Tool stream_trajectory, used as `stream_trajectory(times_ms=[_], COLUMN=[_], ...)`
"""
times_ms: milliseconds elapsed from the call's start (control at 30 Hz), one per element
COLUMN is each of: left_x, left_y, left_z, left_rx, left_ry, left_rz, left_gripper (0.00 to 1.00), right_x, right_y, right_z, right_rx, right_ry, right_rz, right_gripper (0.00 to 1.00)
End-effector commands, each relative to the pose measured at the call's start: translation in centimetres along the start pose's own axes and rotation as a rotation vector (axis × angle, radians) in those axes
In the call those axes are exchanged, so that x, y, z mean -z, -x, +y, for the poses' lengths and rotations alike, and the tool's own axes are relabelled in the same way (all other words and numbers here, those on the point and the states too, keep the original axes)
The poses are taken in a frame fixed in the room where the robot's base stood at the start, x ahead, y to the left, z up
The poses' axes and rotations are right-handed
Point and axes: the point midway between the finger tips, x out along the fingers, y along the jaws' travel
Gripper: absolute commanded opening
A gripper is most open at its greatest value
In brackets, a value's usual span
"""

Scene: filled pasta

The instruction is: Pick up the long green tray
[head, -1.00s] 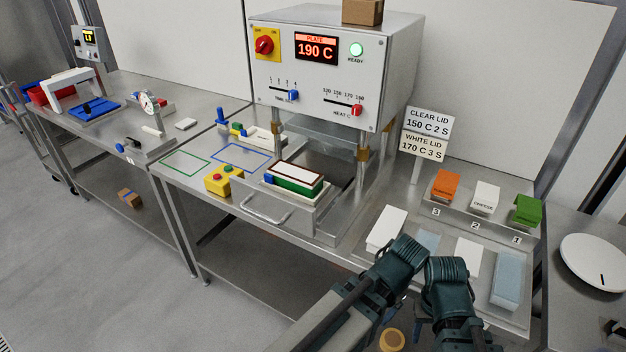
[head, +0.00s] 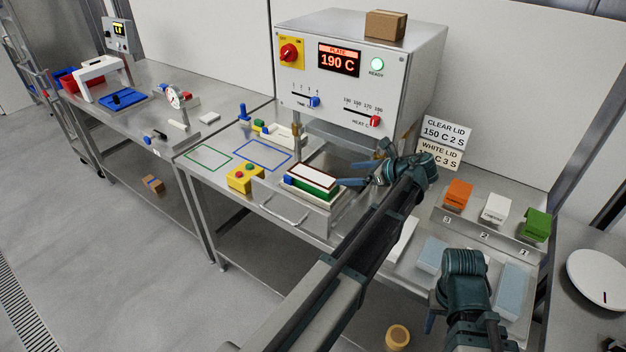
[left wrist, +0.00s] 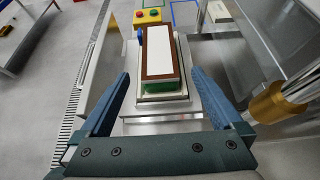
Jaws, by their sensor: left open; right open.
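The long green tray (head: 316,190) sits in the pulled-out drawer of the sealing machine. It has a brown rim and a white top, and its green side shows in the left wrist view (left wrist: 165,87). My left gripper (head: 356,173) is open at the tray's right end, close to it. In the left wrist view its fingers (left wrist: 160,78) are spread wide, with the tray ahead between and beyond them and nothing held. My right gripper (head: 446,318) is open and low over the front right of the bench; its fingertips are largely hidden.
The sealing machine (head: 340,95) stands behind the drawer (head: 285,212), with a metal post right of my left gripper. A yellow button box (head: 245,178) stands left of the tray. Orange, white and green blocks (head: 537,224) stand at the right.

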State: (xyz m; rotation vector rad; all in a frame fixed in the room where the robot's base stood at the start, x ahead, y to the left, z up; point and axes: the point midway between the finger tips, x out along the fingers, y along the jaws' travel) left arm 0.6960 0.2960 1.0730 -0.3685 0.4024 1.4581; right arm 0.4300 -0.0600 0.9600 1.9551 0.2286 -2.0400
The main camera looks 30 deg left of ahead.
Motion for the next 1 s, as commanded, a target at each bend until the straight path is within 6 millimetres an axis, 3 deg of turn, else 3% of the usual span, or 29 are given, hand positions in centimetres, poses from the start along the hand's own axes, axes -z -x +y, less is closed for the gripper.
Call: stream_trajectory(times_ms=[400,833,1000], left_x=[0.4,0.2,0.5], left_y=[-7.2,-8.8,-10.8], left_z=[0.1,0.1,0.3], left_rx=[-0.002,-0.001,-0.003], left_ry=[0.003,0.003,0.004], left_rz=[0.002,0.002,0.003], left_gripper=[1.00,1.00,1.00], right_x=[0.2,0.2,0.3], right_y=[-3.7,-4.3,-5.5], right_z=[-0.4,-0.4,-0.5], right_rx=[0.000,0.000,0.000], right_ry=[0.000,0.000,0.000], right_rz=[0.000,0.000,0.000], right_gripper=[0.50,0.50,0.50])
